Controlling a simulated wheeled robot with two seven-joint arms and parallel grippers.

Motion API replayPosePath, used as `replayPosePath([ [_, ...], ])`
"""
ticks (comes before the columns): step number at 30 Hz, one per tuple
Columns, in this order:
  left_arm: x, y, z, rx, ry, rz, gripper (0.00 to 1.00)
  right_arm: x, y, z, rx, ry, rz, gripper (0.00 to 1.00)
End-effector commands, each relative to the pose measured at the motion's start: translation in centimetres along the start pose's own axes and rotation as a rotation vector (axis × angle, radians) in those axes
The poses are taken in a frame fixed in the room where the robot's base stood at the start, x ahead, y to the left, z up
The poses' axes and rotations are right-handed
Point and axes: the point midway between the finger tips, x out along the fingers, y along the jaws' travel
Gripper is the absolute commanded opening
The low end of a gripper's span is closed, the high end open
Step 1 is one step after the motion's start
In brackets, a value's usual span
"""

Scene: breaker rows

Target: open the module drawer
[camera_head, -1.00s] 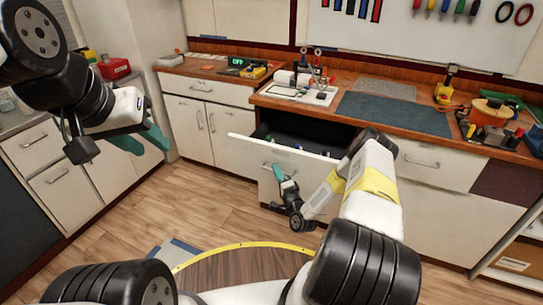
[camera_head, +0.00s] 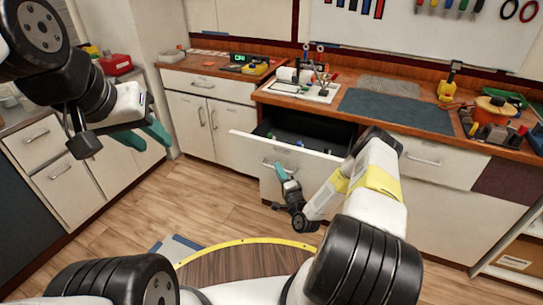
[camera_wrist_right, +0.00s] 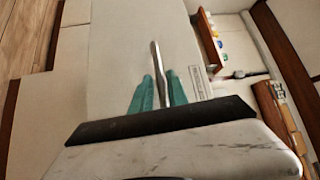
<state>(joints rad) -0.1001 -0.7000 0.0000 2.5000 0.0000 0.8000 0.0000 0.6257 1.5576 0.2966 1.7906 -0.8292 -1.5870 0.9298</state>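The module drawer (camera_head: 285,151) is pulled out below the back counter, with its dark inside and small parts showing. My right gripper (camera_head: 281,173) is low at the drawer's white front. In the right wrist view its teal fingertips (camera_wrist_right: 160,82) stand on either side of the drawer's metal handle (camera_wrist_right: 156,55). Narrow gaps show between the handle and each finger, so the gripper looks open around it. My left gripper (camera_head: 146,137) is open and empty, raised at the left, away from the drawer.
A dark mat (camera_head: 398,111) and a small white board (camera_head: 300,92) with parts lie on the counter above the drawer. An orange pot (camera_head: 492,106) stands at the right.

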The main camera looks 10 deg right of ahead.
Motion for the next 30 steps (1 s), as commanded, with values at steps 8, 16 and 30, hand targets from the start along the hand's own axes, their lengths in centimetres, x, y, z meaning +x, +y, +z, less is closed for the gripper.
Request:
replayPosePath([
  [8,0.0,0.0,0.0,0.0,0.0,0.0,0.36,-4.9,0.1,0.0,0.003,0.002,0.005,0.2],
  [16,0.0,0.0,0.0,0.0,0.0,0.0,0.36,-6.8,0.1,-0.1,0.001,0.001,0.001,0.2],
  [30,0.0,0.0,0.0,0.0,0.0,0.0,0.36,-6.8,0.1,-0.1,0.001,0.001,0.001,0.2],
])
